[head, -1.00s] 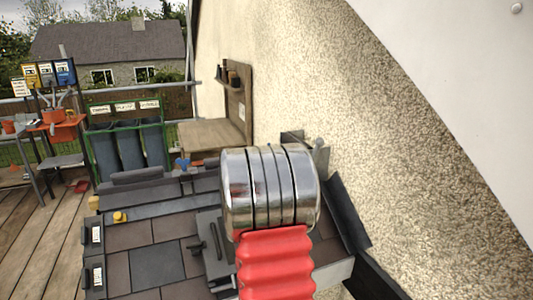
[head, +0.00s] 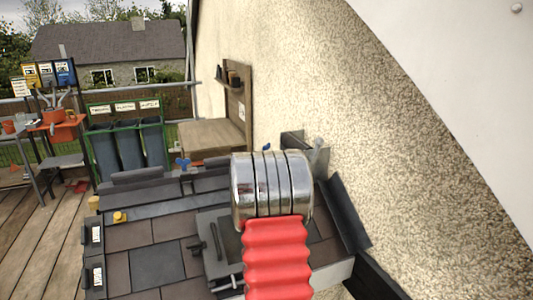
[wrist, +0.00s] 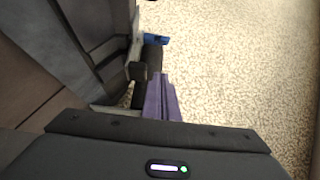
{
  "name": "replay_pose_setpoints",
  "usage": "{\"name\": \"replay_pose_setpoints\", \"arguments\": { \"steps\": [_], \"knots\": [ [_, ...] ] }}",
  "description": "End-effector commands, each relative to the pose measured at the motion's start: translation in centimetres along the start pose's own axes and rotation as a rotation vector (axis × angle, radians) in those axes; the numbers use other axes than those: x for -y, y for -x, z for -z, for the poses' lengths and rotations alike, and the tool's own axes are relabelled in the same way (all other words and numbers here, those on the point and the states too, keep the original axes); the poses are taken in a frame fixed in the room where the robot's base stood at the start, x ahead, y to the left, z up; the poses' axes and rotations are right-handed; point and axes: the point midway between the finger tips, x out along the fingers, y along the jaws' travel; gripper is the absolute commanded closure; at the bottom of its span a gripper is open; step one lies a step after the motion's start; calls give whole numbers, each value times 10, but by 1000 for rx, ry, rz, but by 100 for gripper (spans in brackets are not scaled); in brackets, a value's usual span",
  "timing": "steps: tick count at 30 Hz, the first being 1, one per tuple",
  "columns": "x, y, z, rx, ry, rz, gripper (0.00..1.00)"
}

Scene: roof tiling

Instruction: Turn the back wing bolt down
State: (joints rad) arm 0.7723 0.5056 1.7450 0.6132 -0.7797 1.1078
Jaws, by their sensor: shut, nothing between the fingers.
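Two blue wing bolts show in the head view: one (head: 183,163) stands at the back of the slate roof, left of my arm, and the other (head: 267,147) shows just above my arm near the wall. I cannot tell for sure which is the back one. In the wrist view a blue wing (wrist: 157,40) sits on a dark round part, beyond my fingertips and apart from them. My gripper (wrist: 160,82) shows there as purple fingers, shut and empty. In the head view my arm hides the gripper.
The pebbled wall (head: 340,110) rises close on the right, with dark flashing (head: 345,210) at its foot. Slate tiles (head: 155,265) cover the roof at front left. A yellow knob (head: 119,217) stands at the roof's left. A wooden bench (head: 210,137) is behind.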

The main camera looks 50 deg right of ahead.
Motion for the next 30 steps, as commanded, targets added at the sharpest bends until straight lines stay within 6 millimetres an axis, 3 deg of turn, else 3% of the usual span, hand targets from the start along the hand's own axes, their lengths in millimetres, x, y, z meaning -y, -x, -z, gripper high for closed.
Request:
{"name": "replay_pose_setpoints", "arguments": {
  "steps": [8, 16, 30],
  "knots": [
    [-1, -35, -1, 0, 1, 0, 100],
    [0, -40, -34, 1, 1, 1, 100],
    [0, -41, -39, 0, 1, 0, 100]
  ]
}}
